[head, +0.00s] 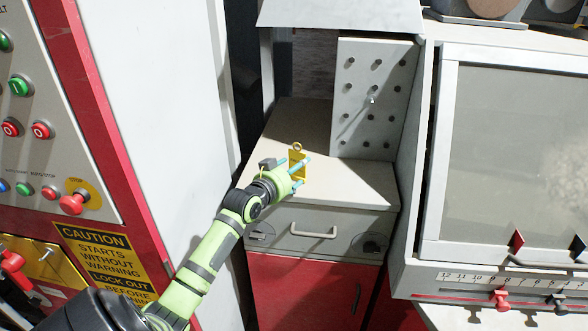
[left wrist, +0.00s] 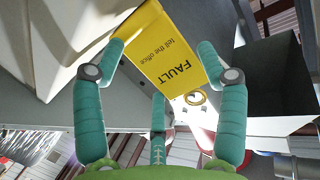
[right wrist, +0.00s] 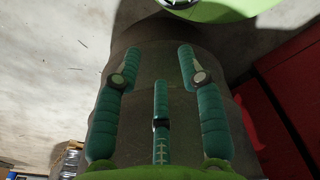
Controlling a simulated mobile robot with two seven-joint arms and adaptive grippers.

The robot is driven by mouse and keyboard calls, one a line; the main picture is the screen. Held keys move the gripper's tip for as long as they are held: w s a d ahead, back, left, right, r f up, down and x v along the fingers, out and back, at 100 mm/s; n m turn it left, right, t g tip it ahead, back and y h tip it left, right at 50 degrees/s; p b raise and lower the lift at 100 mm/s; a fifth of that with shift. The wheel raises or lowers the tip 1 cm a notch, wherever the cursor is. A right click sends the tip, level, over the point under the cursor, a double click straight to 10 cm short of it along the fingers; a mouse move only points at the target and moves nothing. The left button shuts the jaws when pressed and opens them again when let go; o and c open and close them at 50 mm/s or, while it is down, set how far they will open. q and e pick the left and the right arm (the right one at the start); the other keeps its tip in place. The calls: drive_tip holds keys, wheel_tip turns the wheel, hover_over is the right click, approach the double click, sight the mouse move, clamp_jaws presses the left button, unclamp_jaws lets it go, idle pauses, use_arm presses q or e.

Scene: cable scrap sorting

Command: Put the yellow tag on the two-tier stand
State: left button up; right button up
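The yellow tag (head: 296,167) is upright in my left gripper (head: 303,172), above the beige cabinet top, with its ring at the upper end. In the left wrist view the tag (left wrist: 165,50) reads "FAULT tell the office", and the fingers of my left gripper (left wrist: 162,49) close on its two side edges. My right gripper (right wrist: 159,52) has its fingers apart with nothing between them; it is outside the head view. I cannot clearly make out a two-tier stand in any view.
The beige cabinet top (head: 352,181) is mostly bare. A grey panel with several dark knobs or holes (head: 350,105) stands at its back right. A windowed machine (head: 515,150) is on the right. A control panel with buttons (head: 45,110) is on the left.

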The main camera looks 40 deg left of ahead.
idle(0.3)
use_arm(q)
drive_tip(key=b+v, duration=0.2)
drive_tip(key=v, duration=1)
drive_tip(key=shift+b, duration=0.3)
